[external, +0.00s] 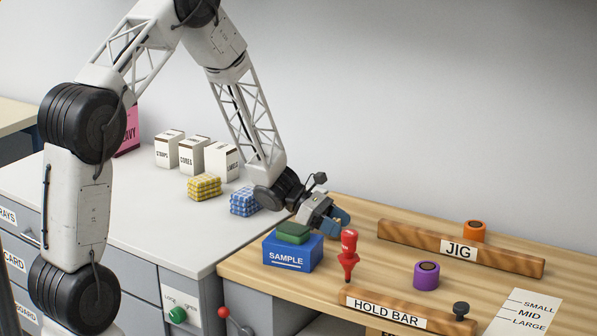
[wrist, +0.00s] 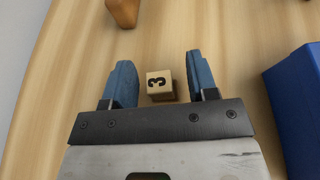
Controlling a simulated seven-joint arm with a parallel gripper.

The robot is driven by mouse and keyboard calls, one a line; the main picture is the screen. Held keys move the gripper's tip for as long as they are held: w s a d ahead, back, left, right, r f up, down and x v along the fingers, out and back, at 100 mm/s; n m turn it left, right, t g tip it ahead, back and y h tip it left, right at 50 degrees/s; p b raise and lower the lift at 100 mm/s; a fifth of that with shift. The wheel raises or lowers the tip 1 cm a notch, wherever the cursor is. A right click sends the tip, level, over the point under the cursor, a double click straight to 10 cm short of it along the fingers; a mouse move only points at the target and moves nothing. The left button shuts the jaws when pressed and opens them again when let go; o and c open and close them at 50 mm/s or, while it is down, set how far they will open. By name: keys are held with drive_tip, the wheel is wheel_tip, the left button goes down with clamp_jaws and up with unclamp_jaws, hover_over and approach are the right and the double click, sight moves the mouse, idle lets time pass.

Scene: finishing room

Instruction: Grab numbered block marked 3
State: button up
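The numbered block (wrist: 160,86) is a small pale wooden cube with a black 3 on its face. In the wrist view it rests on the wooden bench top, between and slightly beyond the blue fingers of my gripper (wrist: 164,80). The fingers are spread apart with a gap on each side of the block. In the external view my gripper (external: 340,218) is low over the bench, behind the blue SAMPLE box. The block is hidden there.
The blue SAMPLE box (external: 292,254) with a green block (external: 293,232) on top stands close to my gripper; its side shows in the wrist view (wrist: 298,110). The JIG bar (external: 400,237), a red plunger-like tool (external: 349,255) and the HOLD BAR (external: 408,312) lie to the right.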

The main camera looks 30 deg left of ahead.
sight(337, 220)
clamp_jaws()
drive_tip(key=shift+r, duration=0.1)
drive_tip(key=shift+r, duration=4.95)
